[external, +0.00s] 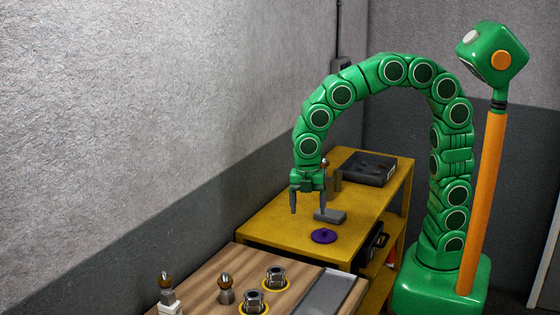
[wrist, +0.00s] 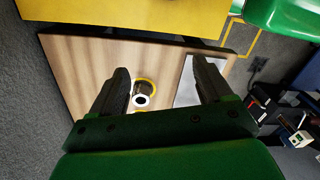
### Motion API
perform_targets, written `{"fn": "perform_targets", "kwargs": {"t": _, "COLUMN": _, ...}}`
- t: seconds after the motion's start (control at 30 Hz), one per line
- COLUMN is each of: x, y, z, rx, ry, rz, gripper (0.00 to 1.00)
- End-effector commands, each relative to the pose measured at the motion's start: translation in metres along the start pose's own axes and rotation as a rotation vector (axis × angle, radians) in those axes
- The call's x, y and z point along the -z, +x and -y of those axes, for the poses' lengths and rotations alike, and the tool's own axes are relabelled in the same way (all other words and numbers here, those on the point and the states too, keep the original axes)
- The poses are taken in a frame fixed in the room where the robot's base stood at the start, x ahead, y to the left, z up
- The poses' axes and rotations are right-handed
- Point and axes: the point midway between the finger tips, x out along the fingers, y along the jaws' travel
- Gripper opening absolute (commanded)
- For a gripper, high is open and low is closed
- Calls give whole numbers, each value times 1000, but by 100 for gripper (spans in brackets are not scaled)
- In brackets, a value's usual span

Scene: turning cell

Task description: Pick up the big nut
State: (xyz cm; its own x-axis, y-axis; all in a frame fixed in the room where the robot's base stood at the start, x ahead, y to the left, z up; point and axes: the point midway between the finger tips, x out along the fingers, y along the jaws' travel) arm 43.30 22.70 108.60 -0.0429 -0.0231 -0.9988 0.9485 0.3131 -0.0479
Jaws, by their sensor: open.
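Two grey metal nuts stand on the wooden table in the external view, each with a yellow ring around its base: one farther back (external: 276,277) and one nearer the camera (external: 253,301). I cannot tell surely which is the big nut. My gripper (external: 308,212) hangs with its fingers down, open and empty, over the yellow bench, apart from both nuts. In the wrist view, one nut (wrist: 142,88) with a yellow ring shows below my open gripper (wrist: 160,66), closer to the left finger.
The yellow bench (external: 277,222) holds a purple disc (external: 324,236), a grey block (external: 330,216) and a dark bin (external: 368,168). A wall runs along the left.

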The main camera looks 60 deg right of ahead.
Motion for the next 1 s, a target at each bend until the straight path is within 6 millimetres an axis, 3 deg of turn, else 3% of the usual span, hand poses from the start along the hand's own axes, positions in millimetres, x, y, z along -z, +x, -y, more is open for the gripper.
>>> {"fn": "perform_targets", "kwargs": {"t": 0.3, "x": 93, "y": 25, "z": -53, "rx": -25, "ry": -533, "rz": 6, "gripper": 79}}
{"fn": "perform_targets", "kwargs": {"t": 0.5, "x": 136, "y": 36, "z": -71, "rx": -44, "ry": -759, "rz": 10, "gripper": 79}}
{"fn": "perform_targets", "kwargs": {"t": 0.67, "x": 148, "y": 42, "z": -75, "rx": -47, "ry": -829, "rz": 12, "gripper": 79}}
{"fn": "perform_targets", "kwargs": {"t": 1.0, "x": 148, "y": 67, "z": -76, "rx": -46, "ry": -834, "rz": 12, "gripper": 79}}
